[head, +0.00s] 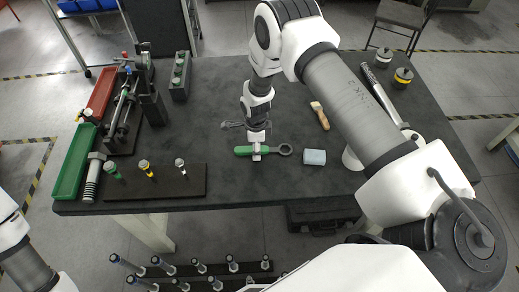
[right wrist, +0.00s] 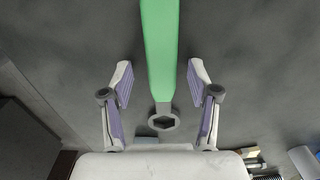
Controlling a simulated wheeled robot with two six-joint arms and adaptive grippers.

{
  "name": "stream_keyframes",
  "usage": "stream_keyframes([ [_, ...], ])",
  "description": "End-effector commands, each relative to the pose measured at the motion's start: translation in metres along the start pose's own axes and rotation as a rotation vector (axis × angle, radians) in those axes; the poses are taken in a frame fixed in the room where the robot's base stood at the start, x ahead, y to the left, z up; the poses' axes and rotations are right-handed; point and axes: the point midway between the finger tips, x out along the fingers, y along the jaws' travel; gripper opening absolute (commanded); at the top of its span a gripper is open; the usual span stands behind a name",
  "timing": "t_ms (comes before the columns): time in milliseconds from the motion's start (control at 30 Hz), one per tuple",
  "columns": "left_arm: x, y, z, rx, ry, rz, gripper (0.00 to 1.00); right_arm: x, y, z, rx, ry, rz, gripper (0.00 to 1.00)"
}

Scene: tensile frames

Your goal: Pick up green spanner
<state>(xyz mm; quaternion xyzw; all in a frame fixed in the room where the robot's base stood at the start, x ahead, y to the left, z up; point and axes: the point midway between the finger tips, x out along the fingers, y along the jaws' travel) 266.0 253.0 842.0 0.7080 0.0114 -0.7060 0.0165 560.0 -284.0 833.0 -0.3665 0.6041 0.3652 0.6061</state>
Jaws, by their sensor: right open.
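The green spanner (head: 243,151) lies on the dark table near its front edge, its grey ring end pointing right in the head view. In the right wrist view the green handle (right wrist: 160,45) runs between the fingers, with the ring end (right wrist: 164,119) nearer the palm. My right gripper (head: 257,152) is directly over the spanner, pointing down. It is open, with a finger on each side of the handle and gaps visible in the right wrist view (right wrist: 160,78). My left gripper is out of view; only part of the left arm shows at lower left.
A light blue block (head: 314,157) lies right of the spanner, and a wooden-handled brush (head: 320,115) behind it. A dark board (head: 160,184) with several upright pieces, a green tray (head: 74,160) and a red tray (head: 102,92) stand left. The table between is clear.

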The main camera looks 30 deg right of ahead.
Motion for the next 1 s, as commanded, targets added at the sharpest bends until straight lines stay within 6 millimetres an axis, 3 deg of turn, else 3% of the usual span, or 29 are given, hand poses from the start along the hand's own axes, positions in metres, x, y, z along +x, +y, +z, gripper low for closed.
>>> stream_keyframes([
  [567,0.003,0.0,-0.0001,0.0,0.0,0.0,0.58,0.0046,0.0,-0.0001,0.0,0.0,0.0,0.6],
  [600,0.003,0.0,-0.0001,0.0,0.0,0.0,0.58,0.0046,0.0,-0.0001,0.0,0.0,0.0,0.53],
  [700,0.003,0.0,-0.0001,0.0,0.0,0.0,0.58,0.0046,0.0,-0.0001,0.0,0.0,0.0,0.18],
  [767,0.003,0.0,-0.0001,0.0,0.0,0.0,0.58,0.0047,0.0,-0.0001,0.0,0.0,0.0,0.0],
  [1000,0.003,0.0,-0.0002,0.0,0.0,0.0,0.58,0.0046,0.0,-0.0001,0.0,0.0,0.0,0.0],
])
